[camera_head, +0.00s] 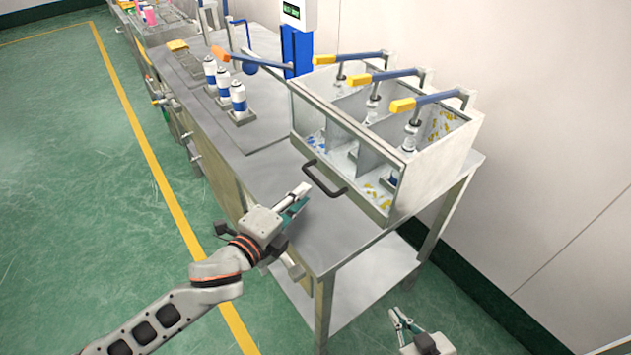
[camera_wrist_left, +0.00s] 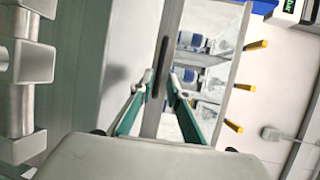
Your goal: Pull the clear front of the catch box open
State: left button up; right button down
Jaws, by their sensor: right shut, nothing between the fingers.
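The catch box (camera_head: 436,172) stands on the steel table, with compartments inside. Its clear front (camera_head: 345,150) is upright and looks closed. A dark bar handle (camera_head: 324,180) sticks out low on the front. The handle also shows in the left wrist view (camera_wrist_left: 158,68), seen lengthwise ahead of the fingers. My left gripper (camera_head: 303,192) is just in front and to the left of the handle. Its teal fingers (camera_wrist_left: 160,78) are apart, with the handle in line with the gap; whether they touch it I cannot tell. My right gripper (camera_head: 400,314) is low at the bottom, shut and empty.
Lever arms with yellow grips (camera_head: 402,105) reach over the box top. Blue and yellow bits lie inside the box. White and blue cans (camera_head: 238,97) stand on the table (camera_head: 335,237) to the left. The tabletop before the box is clear.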

aim_at(316, 182)
pick_arm(q)
jog(key=x, duration=0.6)
jog(key=shift+d, duration=0.1)
grip_shut()
